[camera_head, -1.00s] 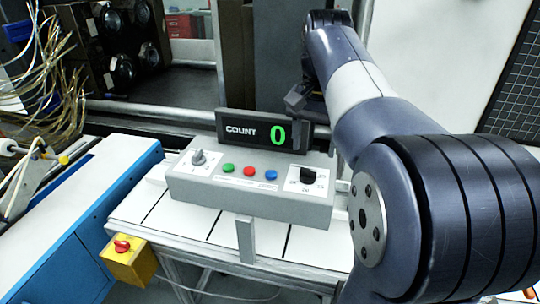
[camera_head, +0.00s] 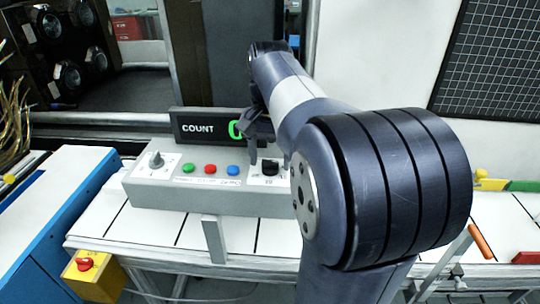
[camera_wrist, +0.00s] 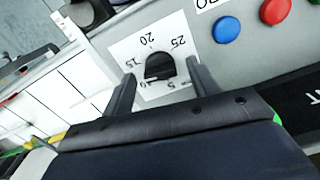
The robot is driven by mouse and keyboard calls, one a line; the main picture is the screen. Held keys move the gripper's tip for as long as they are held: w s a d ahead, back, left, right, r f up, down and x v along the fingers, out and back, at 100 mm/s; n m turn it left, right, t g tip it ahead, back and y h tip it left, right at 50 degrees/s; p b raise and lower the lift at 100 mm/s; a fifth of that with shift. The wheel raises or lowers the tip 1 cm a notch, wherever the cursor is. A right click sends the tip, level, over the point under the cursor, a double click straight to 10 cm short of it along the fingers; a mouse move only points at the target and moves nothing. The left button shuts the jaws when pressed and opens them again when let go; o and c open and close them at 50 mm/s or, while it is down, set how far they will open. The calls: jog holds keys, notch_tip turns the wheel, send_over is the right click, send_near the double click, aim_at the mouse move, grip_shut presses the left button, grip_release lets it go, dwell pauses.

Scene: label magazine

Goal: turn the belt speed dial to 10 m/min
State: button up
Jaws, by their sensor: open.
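The black dial (camera_head: 270,167) sits on a white scale plate at the right end of the grey control box (camera_head: 185,195). In the wrist view the dial (camera_wrist: 158,66) shows with the marks 5, 15, 20 and 25 around it; the area near the 10 is partly covered by a finger. Which mark the dial points to is not clear. My gripper (camera_head: 262,152) is open just over the dial. In the wrist view its two fingers (camera_wrist: 160,72) stand on either side of the dial, with visible gaps; contact cannot be told.
A grey knob (camera_head: 156,160) and green (camera_head: 188,168), red (camera_head: 210,169) and blue (camera_head: 233,170) buttons are on the same box. The count display (camera_head: 200,127) stands behind, its green digit partly hidden by my arm. A yellow box with a red button (camera_head: 85,265) is lower left.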

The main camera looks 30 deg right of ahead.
jog(key=shift+c, duration=0.5)
jog(key=c, duration=0.9)
jog(key=shift+r+n+p, duration=0.15)
jog(key=shift+n+p, duration=0.2)
jog(key=shift+n, duration=0.05)
jog(key=n+p, duration=0.2)
jog(key=shift+n, duration=0.3)
jog(key=shift+n+p, duration=1.05)
jog(key=shift+n, duration=1.05)
jog(key=o, duration=1)
